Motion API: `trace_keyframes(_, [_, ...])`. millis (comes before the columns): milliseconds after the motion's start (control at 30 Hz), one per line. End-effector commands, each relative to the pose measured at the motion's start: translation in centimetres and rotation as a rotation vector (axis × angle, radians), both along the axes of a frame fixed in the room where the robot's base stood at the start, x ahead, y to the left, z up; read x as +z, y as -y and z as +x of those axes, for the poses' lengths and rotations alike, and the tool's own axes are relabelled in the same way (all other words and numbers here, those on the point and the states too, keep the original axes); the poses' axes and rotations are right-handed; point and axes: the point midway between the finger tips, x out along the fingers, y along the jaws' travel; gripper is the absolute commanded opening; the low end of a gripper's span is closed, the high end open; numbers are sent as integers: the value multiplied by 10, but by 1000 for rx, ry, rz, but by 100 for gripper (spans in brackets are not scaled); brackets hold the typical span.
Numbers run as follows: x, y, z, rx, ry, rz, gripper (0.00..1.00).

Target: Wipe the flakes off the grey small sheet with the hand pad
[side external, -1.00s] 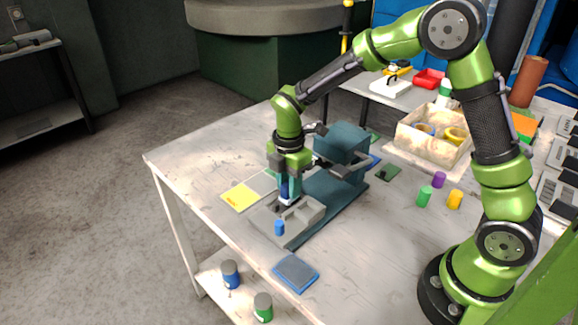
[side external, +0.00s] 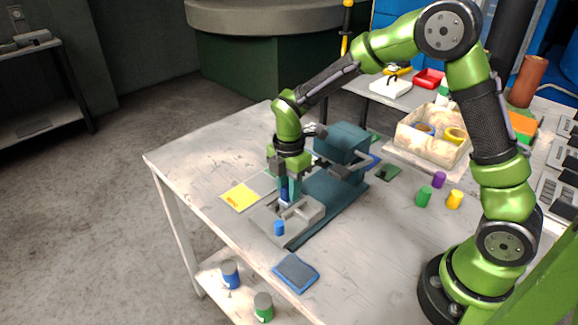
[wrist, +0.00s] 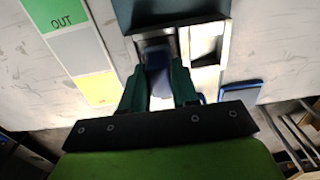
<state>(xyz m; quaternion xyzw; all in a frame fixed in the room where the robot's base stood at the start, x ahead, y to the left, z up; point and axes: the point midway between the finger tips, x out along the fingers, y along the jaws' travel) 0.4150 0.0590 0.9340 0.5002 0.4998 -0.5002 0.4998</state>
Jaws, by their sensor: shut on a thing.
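My gripper (side external: 289,192) is shut on a dark blue block, which I take to be the hand pad (wrist: 158,58). In the side view it is low over the light grey tray (side external: 303,213) at the front of the teal press (side external: 342,145). In the wrist view the pad is between the green fingers, over the left compartment. I cannot tell whether it touches the tray. A flat, blue-edged square (side external: 296,272) lies on the table in front; it also shows in the wrist view (wrist: 241,92). I cannot pick out the grey small sheet or any flakes for sure.
A blue cylinder (side external: 279,228) stands at the tray's near edge. A strip with a green OUT area (wrist: 58,18), grey and a yellow area (wrist: 99,88) lies left of the tray. Green (side external: 424,196), purple and yellow cylinders stand at right.

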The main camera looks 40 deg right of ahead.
Motion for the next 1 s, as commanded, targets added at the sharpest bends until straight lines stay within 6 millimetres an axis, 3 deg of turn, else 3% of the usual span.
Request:
trace_keyframes(467, [0, 0, -7, -1, 0, 0, 5])
trace_keyframes(1000, [-2, 0, 7, 0, 0, 0, 5])
